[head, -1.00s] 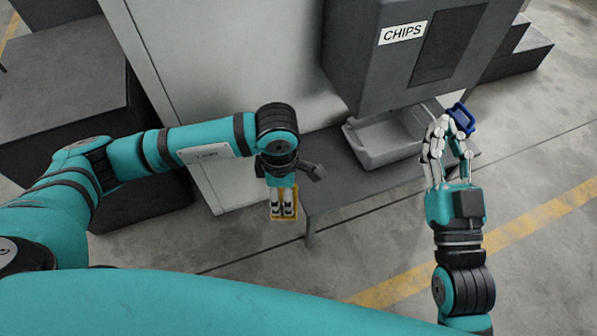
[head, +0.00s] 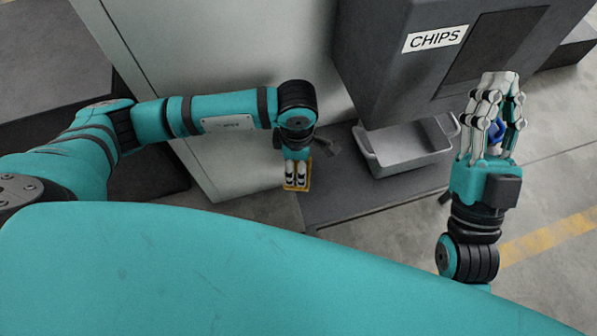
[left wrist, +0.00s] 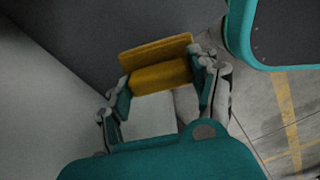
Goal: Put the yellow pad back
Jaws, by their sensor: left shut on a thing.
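The yellow pad (head: 299,188) is at the fingertips of my left gripper (head: 297,181), beside the left end of the low dark bench. In the left wrist view the pad (left wrist: 160,75) lies across between the two fingers, which are shut on it at its ends. A dark surface is behind it there. My right gripper (head: 499,80) is at the right, in front of the chips machine. A blue handle-like piece (head: 495,130) shows between its fingers; I cannot tell if they touch it or how far they are closed.
The grey machine labelled CHIPS (head: 390,75) hangs over a grey tray (head: 405,155) on the low dark bench (head: 345,195). A tall pale cabinet (head: 215,60) stands behind my left arm. Open floor lies at the right.

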